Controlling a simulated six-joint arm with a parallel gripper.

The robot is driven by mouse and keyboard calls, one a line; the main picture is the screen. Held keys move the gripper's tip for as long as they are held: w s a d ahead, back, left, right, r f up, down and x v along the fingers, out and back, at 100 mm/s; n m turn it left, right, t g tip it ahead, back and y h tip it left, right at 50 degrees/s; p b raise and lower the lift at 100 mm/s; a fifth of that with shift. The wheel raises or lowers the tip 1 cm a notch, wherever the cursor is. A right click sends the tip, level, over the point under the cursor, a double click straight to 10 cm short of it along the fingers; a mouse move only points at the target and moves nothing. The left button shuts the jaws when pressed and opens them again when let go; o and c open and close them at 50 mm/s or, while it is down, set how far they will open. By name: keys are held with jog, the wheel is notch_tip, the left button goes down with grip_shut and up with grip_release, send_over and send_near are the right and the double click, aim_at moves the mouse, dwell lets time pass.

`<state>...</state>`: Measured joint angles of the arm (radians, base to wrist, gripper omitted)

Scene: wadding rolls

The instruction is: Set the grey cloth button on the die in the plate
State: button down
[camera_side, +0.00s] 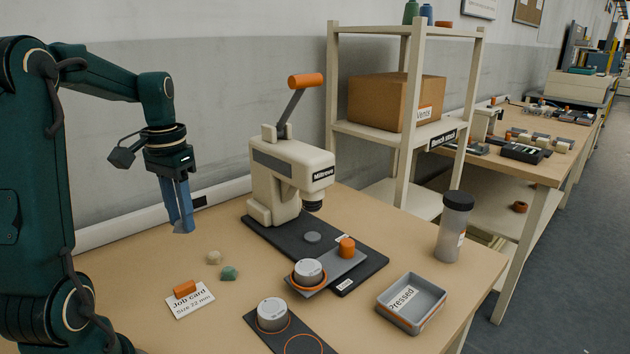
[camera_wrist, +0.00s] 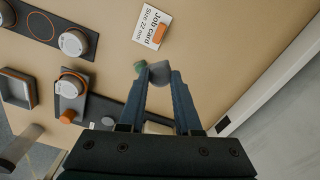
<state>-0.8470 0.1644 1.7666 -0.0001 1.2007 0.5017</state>
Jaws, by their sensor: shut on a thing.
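My gripper (camera_side: 180,229) is shut on the grey cloth button (camera_wrist: 160,71), held at its fingertips above the table's left part. In the side view the button is mostly hidden by the fingers. A pale round die (camera_side: 308,268) with an orange ring sits in the grey plate (camera_side: 327,275), on the black base in front of the press. In the wrist view the die (camera_wrist: 71,84) and plate (camera_wrist: 71,103) lie left of my gripper (camera_wrist: 158,76). The die's top looks bare.
Green (camera_side: 229,273) and beige (camera_side: 214,257) pieces lie near the job card (camera_side: 190,301). The press (camera_side: 287,180) stands behind the plate, whose orange knob (camera_side: 347,247) sticks up. A second die (camera_side: 272,314) sits on a dark board. A grey tray (camera_side: 411,303) and bottle (camera_side: 454,228) stand right.

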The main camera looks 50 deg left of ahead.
jog(key=w+d+r+m, duration=0.2)
jog(key=w+d+m, duration=0.3)
jog(key=w, duration=0.6)
jog(key=w+d+f+m, duration=0.1)
jog(key=d, duration=0.2)
jog(key=w+d+f+m, duration=0.1)
jog(key=w+d, duration=0.1)
jog(key=d, duration=0.2)
jog(key=w+d+f+m, duration=0.1)
jog(key=d, duration=0.2)
jog(key=shift+w+d+m, duration=0.3)
jog(key=shift+w+d, duration=0.1)
send_over(308, 267)
jog(key=shift+f, duration=2.2)
jog(key=shift+f, duration=0.2)
jog(key=shift+f, duration=0.3)
jog(key=shift+f, duration=0.4)
